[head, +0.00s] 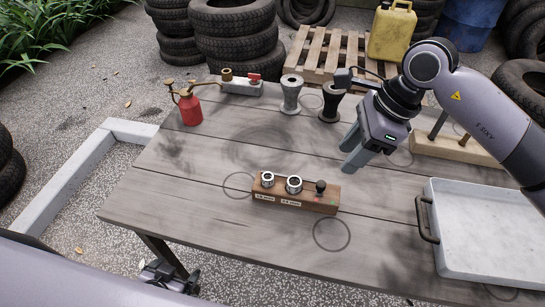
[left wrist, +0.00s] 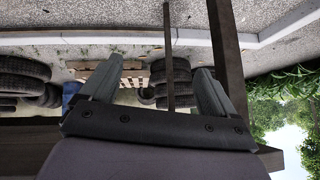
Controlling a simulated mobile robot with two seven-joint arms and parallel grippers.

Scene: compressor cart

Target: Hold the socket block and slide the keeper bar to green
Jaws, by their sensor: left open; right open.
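The socket block (head: 285,204), a brown wooden block with labels on its front, sits on the table's near middle. Two metal sockets (head: 294,184) stand in it, and a black knob (head: 320,187) rises at its right end. A separate keeper bar and its green mark are too small to make out. My right gripper (head: 349,157) is open and empty above the table, behind and right of the block. My left gripper (head: 168,278) is low at the table's left front, away from the block; its open, empty fingers show in the left wrist view (left wrist: 155,88).
The wooden table (head: 200,215) has free room around the block. A white tray (head: 485,225) with a dark handle lies at right.

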